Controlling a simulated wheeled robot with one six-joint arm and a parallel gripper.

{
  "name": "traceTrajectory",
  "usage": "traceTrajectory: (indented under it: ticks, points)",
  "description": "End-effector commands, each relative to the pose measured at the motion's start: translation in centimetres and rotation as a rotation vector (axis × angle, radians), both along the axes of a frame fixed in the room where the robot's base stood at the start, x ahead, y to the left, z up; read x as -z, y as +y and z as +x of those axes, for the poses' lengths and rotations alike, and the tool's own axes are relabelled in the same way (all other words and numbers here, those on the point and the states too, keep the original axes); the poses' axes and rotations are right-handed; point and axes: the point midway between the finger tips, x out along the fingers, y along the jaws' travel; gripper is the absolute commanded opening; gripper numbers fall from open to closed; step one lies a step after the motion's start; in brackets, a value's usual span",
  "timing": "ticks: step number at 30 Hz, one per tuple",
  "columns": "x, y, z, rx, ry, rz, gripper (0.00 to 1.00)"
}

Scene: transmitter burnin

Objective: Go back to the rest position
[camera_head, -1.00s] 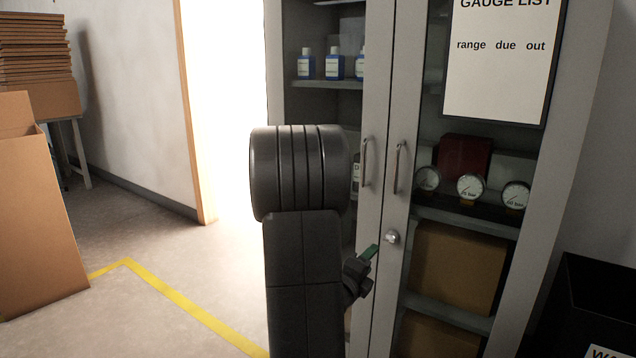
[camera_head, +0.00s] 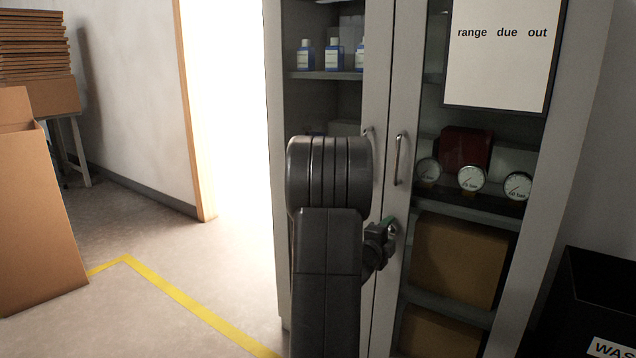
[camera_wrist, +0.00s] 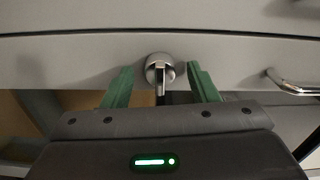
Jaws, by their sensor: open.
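My gripper (camera_wrist: 161,86) is open in the wrist view, with one green finger on each side of a round metal lock (camera_wrist: 159,66) on the cabinet door. A narrow shiny piece, perhaps a key, extends from the lock between the fingers. Neither finger visibly touches it. In the head view, my gripper (camera_head: 385,232) is small and partly hidden behind my dark arm, right at the cabinet front. It covers most of the lock there.
The grey glass-door cabinet (camera_head: 378,95) holds bottles, gauges (camera_head: 471,179) and boxes. A door handle (camera_wrist: 290,86) is right of my gripper. A black bin (camera_head: 590,290) stands at the right, a cardboard box (camera_head: 38,220) at the left. The floor left of my arm is clear.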

Motion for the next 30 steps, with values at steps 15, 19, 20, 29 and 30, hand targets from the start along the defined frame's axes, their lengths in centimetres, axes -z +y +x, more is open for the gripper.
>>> traceTrajectory:
  ticks: [15,19,20,29,30]
  points:
    - [-0.12,0.02,-0.02,0.0,0.251,-0.369,0.54]
    - [-0.37,0.03,-0.04,-0.002,0.326,-0.477,0.54]
    - [-0.37,0.04,-0.03,-0.002,0.344,-0.505,0.54]
    - [-0.38,0.03,-0.03,-0.002,0.475,-0.701,0.54]
    - [-0.39,0.02,-0.03,-0.001,0.49,-0.723,0.54]
